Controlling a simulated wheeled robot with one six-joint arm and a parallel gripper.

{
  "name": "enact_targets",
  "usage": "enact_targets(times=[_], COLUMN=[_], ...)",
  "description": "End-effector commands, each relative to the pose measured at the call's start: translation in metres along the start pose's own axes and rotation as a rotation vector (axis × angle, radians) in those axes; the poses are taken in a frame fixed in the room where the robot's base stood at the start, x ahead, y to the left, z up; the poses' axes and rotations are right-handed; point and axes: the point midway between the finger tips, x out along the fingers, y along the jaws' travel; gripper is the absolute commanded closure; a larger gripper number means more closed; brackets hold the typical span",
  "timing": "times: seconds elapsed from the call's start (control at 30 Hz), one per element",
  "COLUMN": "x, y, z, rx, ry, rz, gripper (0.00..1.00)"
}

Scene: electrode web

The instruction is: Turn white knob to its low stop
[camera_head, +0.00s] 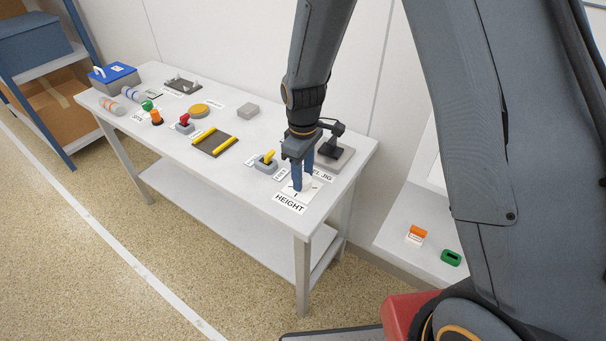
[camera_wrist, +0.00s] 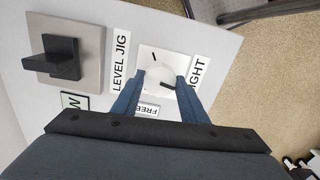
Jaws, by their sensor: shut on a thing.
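The white knob (camera_wrist: 166,78) sits on a white square plate (camera_wrist: 152,56) with dark tick marks, beside the HEIGHT label (camera_head: 289,203) near the table's front right end. My gripper (camera_head: 300,185) points down over the plate. In the wrist view, its two blue fingers (camera_wrist: 156,94) are closed on the knob from both sides. The fingers hide most of the knob in the head view. The knob's exact pointing direction is hard to tell.
The level jig (camera_head: 335,155), a dark block on a grey plate, stands close behind my gripper. A yellow-handled switch (camera_head: 267,160) is to the left. Several other items stand farther left on the table (camera_head: 240,185). A side surface at right holds an orange-white item (camera_head: 416,235) and a green one (camera_head: 451,258).

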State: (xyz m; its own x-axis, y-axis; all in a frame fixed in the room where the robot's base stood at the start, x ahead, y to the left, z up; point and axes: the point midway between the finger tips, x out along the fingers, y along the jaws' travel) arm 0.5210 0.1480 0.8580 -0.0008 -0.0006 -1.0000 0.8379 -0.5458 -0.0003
Motion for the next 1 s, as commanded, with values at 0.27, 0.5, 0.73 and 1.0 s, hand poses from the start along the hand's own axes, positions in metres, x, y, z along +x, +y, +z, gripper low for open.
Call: enact_targets(times=[0.27, 0.5, 0.73, 1.0], x=[-0.0011, -0.0012, -0.0013, -0.0013], y=[0.0012, 0.0013, 0.0014, 0.0014], z=[-0.0003, -0.0004, -0.0005, -0.0005], rx=[-0.137, -0.186, -0.194, -0.193], ry=[0.001, 0.001, 0.002, 0.002], rz=[0.002, 0.002, 0.002, 0.002], gripper=[0.83, 0.83, 0.83, 0.49])
